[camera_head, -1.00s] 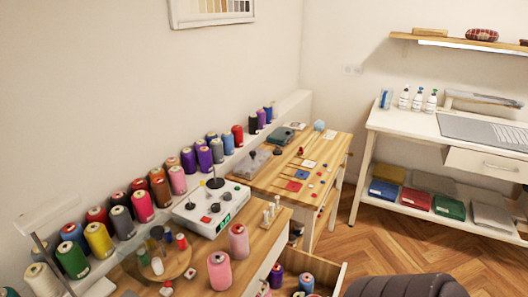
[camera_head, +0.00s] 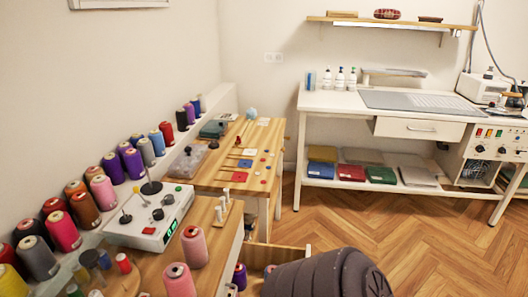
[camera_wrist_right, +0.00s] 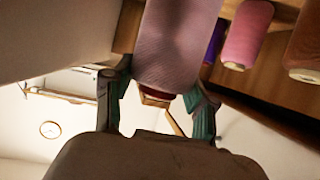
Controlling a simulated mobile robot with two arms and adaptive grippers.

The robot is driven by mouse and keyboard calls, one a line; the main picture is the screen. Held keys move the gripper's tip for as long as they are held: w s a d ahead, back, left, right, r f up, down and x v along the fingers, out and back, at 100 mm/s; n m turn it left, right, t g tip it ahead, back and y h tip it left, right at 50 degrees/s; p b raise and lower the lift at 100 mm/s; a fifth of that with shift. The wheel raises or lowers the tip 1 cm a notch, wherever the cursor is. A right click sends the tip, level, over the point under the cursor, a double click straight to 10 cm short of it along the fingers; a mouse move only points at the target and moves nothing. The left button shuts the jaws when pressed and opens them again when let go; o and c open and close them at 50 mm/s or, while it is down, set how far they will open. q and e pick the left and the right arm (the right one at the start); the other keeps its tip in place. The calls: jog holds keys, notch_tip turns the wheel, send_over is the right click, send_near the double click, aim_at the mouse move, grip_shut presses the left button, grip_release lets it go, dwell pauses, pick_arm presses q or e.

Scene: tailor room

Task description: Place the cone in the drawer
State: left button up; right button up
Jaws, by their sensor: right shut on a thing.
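In the right wrist view, my right gripper (camera_wrist_right: 160,78) is shut on a pale pink thread cone (camera_wrist_right: 178,40), one finger on each side. The head view shows neither gripper, and I cannot match the held cone to one there. In the head view, the wooden drawer (camera_head: 278,247) stands open at the near table's right side, partly hidden behind a dark padded thing. A purple cone (camera_head: 240,276) shows at its left part. Two pink cones, one farther (camera_head: 194,247) and one nearer (camera_head: 180,281), stand upright on the table.
A white control box (camera_head: 150,222) sits on the table, with several coloured cones along the wall. Another pink cone (camera_wrist_right: 248,32) shows beside the held one. The wooden floor (camera_head: 400,235) ahead is clear.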

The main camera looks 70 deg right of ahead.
notch_tip(320, 180, down, 6)
jog(key=shift+r+b, duration=0.1)
jog(key=shift+b, duration=0.2)
jog(key=o, duration=1.4)
